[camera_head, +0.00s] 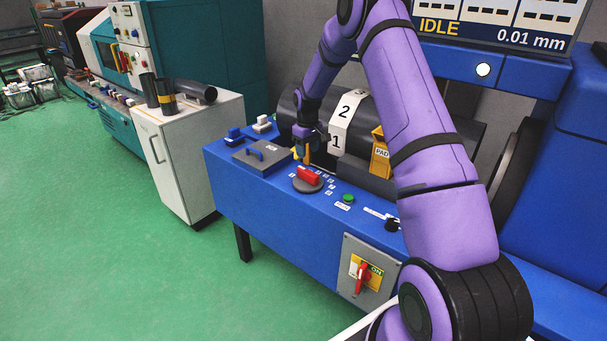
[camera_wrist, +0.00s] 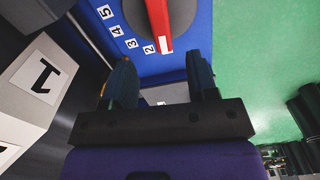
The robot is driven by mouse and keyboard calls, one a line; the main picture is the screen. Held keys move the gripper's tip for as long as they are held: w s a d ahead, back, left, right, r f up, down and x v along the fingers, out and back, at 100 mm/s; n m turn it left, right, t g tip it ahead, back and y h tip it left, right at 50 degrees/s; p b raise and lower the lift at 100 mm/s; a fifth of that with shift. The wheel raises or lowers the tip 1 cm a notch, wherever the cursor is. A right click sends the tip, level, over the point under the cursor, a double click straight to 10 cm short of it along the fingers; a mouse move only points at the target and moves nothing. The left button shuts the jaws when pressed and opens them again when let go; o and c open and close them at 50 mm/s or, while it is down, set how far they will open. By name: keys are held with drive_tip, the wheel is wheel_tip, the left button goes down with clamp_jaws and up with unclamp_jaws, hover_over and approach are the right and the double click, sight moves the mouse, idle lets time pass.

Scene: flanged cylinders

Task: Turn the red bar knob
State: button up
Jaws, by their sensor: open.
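The red bar knob (camera_head: 309,175) sits on a round dark dial on the blue machine bench, with small white number labels beside it. In the wrist view the red bar (camera_wrist: 159,22) points at the space between my fingers, near the label 2. My gripper (camera_head: 303,152) is above and just behind the knob. In the wrist view my gripper (camera_wrist: 162,82) has its two fingers apart with nothing between them. The bar's near end shows just beyond the fingertips; I cannot tell the exact height gap.
A grey plate with a blue handle (camera_head: 262,152) lies left of the knob. A green button (camera_head: 348,198) and a black knob (camera_head: 392,224) are to the right. A large dark cylinder with a numbered white band (camera_head: 346,122) and a yellow pad box (camera_head: 380,158) stand behind.

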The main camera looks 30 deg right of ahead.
sight(307, 171)
wheel_tip(307, 171, down, 11)
drive_tip(key=shift+r, duration=0.1)
idle(0.4)
drive_tip(key=shift+c, duration=0.2)
